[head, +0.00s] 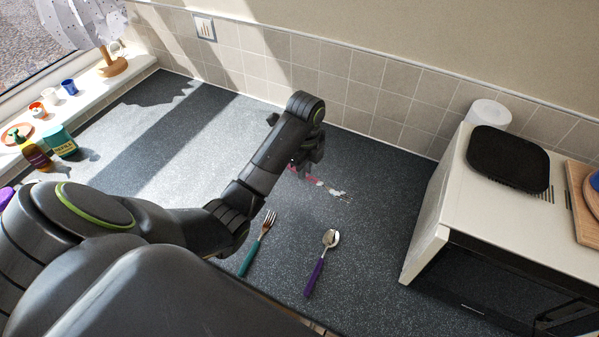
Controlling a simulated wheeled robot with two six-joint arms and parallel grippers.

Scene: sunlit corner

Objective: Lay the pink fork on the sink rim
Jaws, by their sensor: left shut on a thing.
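The pink fork (314,180) is near the middle of the head view, over the dark speckled counter (365,235). Its metal tines point right and toward the front. My left gripper (303,167) is shut on the fork's pink handle end and partly hides it. I cannot tell whether the tines touch the counter. No sink or sink rim can be made out. My right gripper is not in view.
A green-handled fork (258,243) and a purple-handled spoon (321,262) lie on the counter in front. A white microwave (510,220) with a black tray (508,158) on top stands right. Bottles and cups (69,87) line the left side. The back counter is mostly clear.

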